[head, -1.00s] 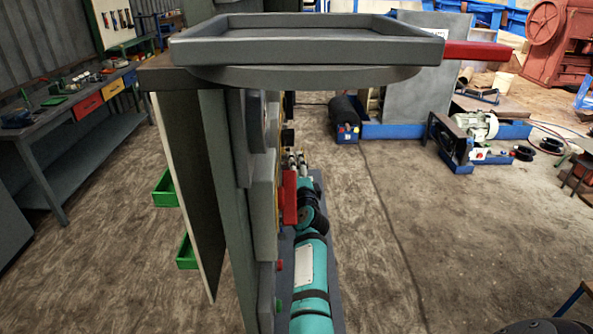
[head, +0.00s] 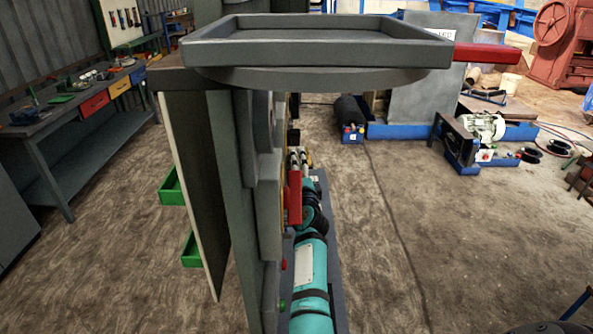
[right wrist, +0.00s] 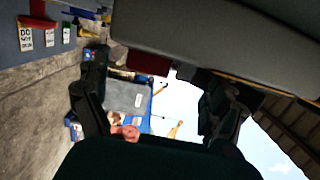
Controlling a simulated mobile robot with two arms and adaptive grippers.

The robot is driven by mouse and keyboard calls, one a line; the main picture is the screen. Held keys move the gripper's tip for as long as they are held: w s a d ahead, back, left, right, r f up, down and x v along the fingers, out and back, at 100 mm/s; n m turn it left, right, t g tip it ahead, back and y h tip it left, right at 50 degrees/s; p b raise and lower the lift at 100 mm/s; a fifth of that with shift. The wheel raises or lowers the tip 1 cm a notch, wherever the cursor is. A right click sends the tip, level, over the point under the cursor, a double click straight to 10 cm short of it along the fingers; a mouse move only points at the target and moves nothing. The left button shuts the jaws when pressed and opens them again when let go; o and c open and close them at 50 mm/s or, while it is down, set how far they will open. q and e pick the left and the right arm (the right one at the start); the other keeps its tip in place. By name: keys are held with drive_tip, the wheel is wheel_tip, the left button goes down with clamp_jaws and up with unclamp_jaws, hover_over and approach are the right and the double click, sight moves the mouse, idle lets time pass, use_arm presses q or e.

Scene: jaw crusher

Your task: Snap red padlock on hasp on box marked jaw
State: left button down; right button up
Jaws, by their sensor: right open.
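No padlock, hasp or "jaw" marking can be made out. My left gripper is not in view.
A grey tray (head: 315,49) with a red bar (head: 485,53) blocks much of the upper head view. In the right wrist view, a large grey body (right wrist: 235,35) is close above the fingers; white tags (right wrist: 26,39) hang at the left. Open floor (head: 400,220) lies right.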

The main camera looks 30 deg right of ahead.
idle(0.3)
drive_tip(key=s+d, duration=0.4)
drive_tip(key=d, duration=0.3)
drive_tip(key=shift+s+d, duration=0.35)
idle(0.6)
idle(0.5)
